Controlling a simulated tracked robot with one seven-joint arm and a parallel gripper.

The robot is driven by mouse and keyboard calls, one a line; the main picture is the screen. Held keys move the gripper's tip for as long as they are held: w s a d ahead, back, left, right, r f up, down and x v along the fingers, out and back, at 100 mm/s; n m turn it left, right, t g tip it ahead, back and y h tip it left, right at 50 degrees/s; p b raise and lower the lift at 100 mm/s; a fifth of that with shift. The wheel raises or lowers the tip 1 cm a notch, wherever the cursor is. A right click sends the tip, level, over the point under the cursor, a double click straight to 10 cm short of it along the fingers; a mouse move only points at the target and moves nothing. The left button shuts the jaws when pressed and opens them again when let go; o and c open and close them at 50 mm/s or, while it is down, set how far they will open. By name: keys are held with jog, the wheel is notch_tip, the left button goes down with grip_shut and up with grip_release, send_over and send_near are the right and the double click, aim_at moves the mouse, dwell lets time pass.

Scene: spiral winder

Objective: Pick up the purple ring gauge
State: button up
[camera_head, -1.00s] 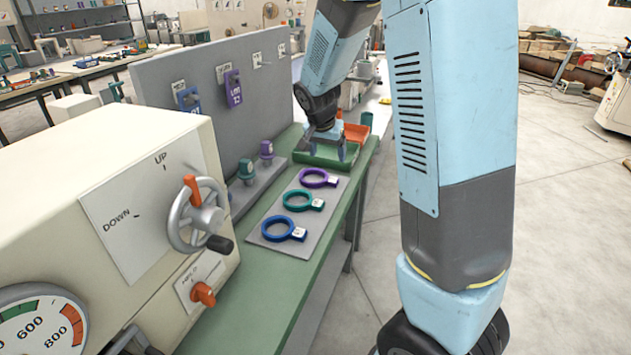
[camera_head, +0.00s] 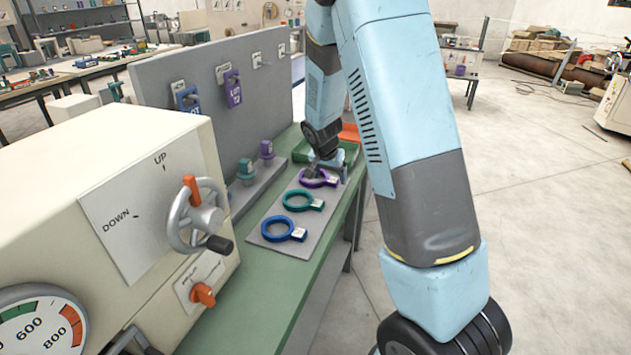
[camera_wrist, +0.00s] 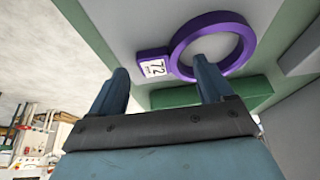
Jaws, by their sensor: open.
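The purple ring gauge (camera_head: 314,178) lies flat at the far end of a grey mat (camera_head: 268,233) on the green bench. My gripper (camera_head: 326,177) is over it in the head view and partly hides it. In the wrist view the purple ring gauge (camera_wrist: 181,52) shows its ring and a tag marked 72. My gripper (camera_wrist: 160,80) is open there, with one finger overlapping the ring's opening and the other beyond the tag's outer side. Nothing is held between the fingers. I cannot tell whether they touch the gauge.
A teal ring gauge (camera_head: 298,200) and a blue ring gauge (camera_head: 280,229) lie nearer on the mat. A green tray (camera_head: 302,151) stands behind. Plug gauges (camera_head: 266,149) stand in a rack on the left, before an upright grey panel (camera_head: 160,82). A handwheel (camera_head: 200,215) juts from the machine.

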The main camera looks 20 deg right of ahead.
jog(key=shift+w+d+f, duration=0.1)
jog(key=shift+w+f, duration=0.05)
jog(key=shift+f, duration=0.4)
jog(key=c, duration=1.2)
